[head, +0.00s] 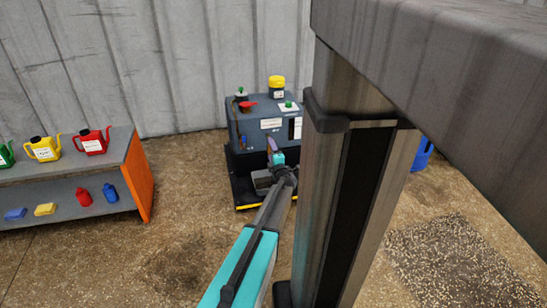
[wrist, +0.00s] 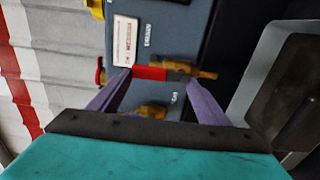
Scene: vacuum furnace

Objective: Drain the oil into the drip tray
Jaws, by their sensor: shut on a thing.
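The dark grey oil unit (head: 255,122) stands against the back wall. In the wrist view its grey face (wrist: 180,35) carries a brass valve (wrist: 196,70) with a red handle (wrist: 150,73). My gripper (wrist: 157,77) has its purple fingers on both sides of the red handle and is shut on it. In the head view my gripper (head: 272,147) is at the lower front of the unit, and the valve is hidden there. A grey tray (head: 262,181) sits low in front of the unit; a grey, dark-floored tray (wrist: 246,95) shows at the right of the wrist view.
A shelf with an orange end (head: 139,172) stands at the left with red (head: 92,141) and yellow (head: 42,149) oil cans. A grey column (head: 346,180) blocks the middle right of the head view. The floor between shelf and unit is clear.

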